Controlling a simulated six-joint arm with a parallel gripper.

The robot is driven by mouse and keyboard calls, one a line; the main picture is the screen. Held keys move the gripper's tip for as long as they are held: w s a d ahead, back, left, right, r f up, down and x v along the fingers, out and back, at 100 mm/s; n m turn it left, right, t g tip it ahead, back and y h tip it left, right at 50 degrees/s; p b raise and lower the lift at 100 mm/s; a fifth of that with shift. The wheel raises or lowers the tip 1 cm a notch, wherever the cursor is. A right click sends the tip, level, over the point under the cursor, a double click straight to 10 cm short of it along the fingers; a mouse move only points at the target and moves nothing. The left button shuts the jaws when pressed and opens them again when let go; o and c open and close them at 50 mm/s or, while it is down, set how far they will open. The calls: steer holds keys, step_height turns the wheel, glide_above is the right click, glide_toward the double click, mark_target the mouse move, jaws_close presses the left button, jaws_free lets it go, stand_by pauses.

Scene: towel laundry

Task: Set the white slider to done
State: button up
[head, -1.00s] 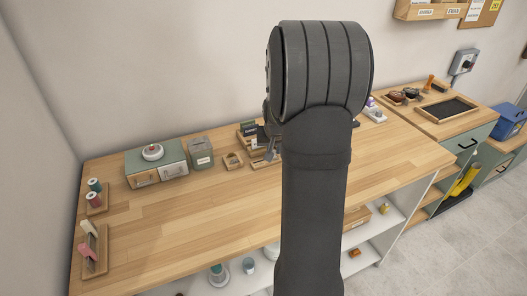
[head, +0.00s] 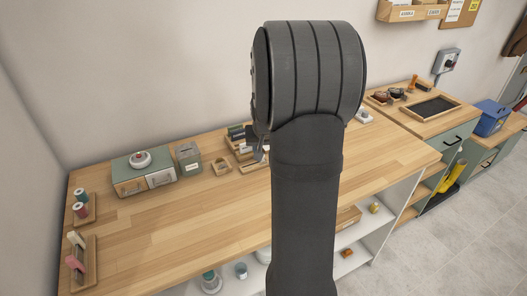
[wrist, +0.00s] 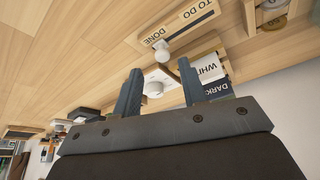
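My gripper (wrist: 160,66) is open in the wrist view, its two dark fingers spread with nothing clearly held between them. Just past the fingertips is a small white knob (wrist: 162,51), beside a wooden plate (wrist: 180,22) lettered "TO DO" and "DONE". I cannot tell whether a finger touches the knob. In the head view my arm hides most of this spot.
Spools (head: 81,203) stand at the left edge.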

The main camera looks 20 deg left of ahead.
steer(key=v, duration=1.5)
steer(key=x, duration=1.7)
steer(key=shift+f, duration=0.3)
steer(key=shift+a, duration=0.1)
stand_by(0.3)
steer(key=v, duration=1.7)
steer(key=shift+r, duration=0.25)
steer(key=shift+w+f, duration=0.1)
steer(key=shift+f, duration=0.05)
